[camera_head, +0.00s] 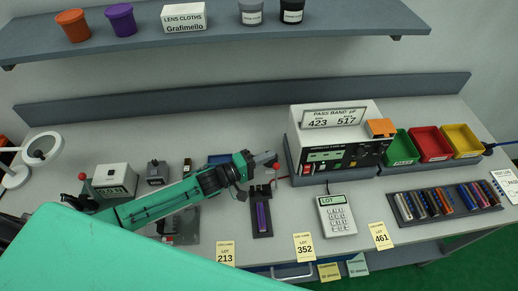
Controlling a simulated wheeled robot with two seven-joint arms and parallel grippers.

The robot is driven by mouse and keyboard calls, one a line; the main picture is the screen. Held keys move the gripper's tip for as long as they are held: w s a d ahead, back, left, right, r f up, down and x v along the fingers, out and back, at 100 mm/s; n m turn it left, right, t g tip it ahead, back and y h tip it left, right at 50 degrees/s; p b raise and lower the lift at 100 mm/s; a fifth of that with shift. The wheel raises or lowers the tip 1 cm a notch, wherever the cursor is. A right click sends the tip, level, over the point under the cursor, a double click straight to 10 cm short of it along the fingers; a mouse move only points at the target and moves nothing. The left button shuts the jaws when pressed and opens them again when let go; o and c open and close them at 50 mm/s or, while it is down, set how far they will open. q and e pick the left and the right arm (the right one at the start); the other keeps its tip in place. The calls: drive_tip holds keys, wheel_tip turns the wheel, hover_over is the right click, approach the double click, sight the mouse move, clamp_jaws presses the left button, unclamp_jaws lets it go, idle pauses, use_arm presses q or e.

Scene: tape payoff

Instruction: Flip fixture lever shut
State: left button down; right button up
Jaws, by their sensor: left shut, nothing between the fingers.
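A small dark fixture (262,227) stands on the bench at the middle, with a purple strip-like part (261,215) in it. A red ball knob (277,166), which looks like the lever's end, shows above and behind the fixture. The lever's arm is mostly hidden, so I cannot tell its exact angle. My left gripper (267,158) is shut and empty, just left of and slightly above the red knob. I cannot tell whether it touches the lever. My right gripper is not in view.
A white-topped tester (362,110) stands right of the gripper, with green, red (432,143) and yellow bins beyond. A keypad device (337,215) sits right of the fixture. A rack of coloured cylinders (445,203) lies further right. Yellow lot cards (304,246) line the front edge.

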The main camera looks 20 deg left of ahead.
use_arm(q)
drive_tip(key=shift+s+d+p, duration=0.3)
drive_tip(key=shift+s+d, duration=0.05)
drive_tip(key=shift+s, duration=0.5)
